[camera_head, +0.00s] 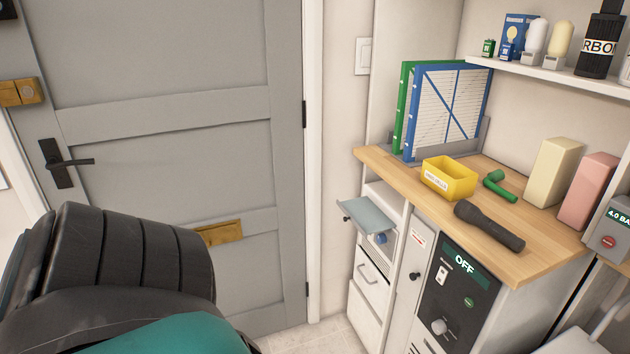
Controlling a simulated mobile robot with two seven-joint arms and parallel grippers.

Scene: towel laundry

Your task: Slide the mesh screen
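A small mesh panel (387,243) shows in the cabinet opening below the left end of the wooden counter; I take it for the mesh screen. A grey-blue flap (368,214) stands tilted outward above it and hides part of the opening. A small blue object (381,238) shows at the mesh; I cannot tell whether it is in front of it or behind it. Neither of my grippers is in view.
The wooden counter (543,261) holds blue (445,110) and green (399,100) framed filters, a yellow bin (449,178), a green handled object (499,187) and a black flashlight (489,226). Drawers (371,280) and a control panel reading OFF (458,290) are below. A grey door (170,160) stands left.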

